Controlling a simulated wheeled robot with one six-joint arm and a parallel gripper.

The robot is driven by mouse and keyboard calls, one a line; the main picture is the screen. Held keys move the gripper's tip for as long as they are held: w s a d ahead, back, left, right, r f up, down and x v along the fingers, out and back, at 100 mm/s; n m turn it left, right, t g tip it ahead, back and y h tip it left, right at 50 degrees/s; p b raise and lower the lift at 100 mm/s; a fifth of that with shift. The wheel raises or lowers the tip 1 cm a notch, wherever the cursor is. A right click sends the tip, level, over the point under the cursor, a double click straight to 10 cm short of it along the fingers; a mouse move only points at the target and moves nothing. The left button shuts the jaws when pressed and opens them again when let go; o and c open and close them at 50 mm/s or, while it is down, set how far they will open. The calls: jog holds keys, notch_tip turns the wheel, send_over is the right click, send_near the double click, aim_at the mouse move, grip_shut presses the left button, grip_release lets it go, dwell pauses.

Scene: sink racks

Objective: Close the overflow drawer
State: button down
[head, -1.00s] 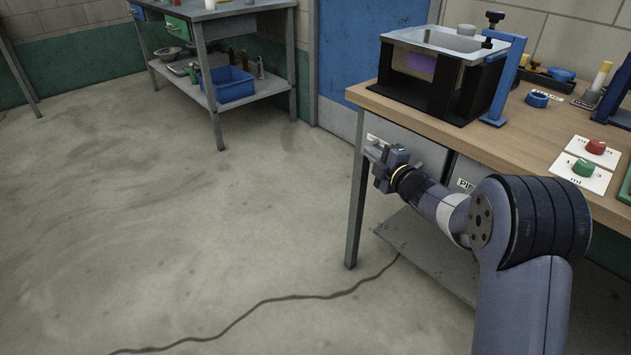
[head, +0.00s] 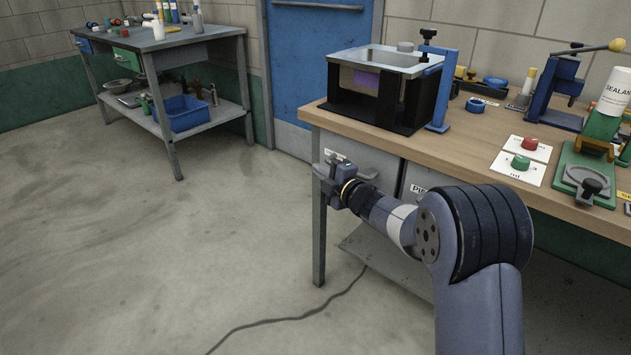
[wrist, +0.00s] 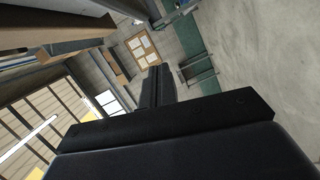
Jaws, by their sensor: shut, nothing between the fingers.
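Two grey drawer fronts sit side by side under the wooden bench top. The left drawer front (head: 372,164) has a white label (head: 334,155) at its upper left, too small and covered to read. The right drawer front (head: 431,178) has a label starting "PI", partly behind my arm. I cannot read "overflow" on either, and I cannot tell how far the left drawer stands out. My gripper (head: 322,180) is shut and empty, in front of the left drawer just below its label. Contact is unclear. Its shut fingers (wrist: 158,88) show in the wrist view, with no drawer front there.
The wooden bench top (head: 470,148) carries a black-framed box (head: 375,100), red and green buttons, and a green fixture (head: 585,180). A lower shelf is beneath. Open floor (head: 200,240) lies left.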

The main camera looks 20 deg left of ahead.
jog(key=p+v, duration=0.1)
jog(key=v, duration=0.8)
jog(key=shift+d, duration=0.3)
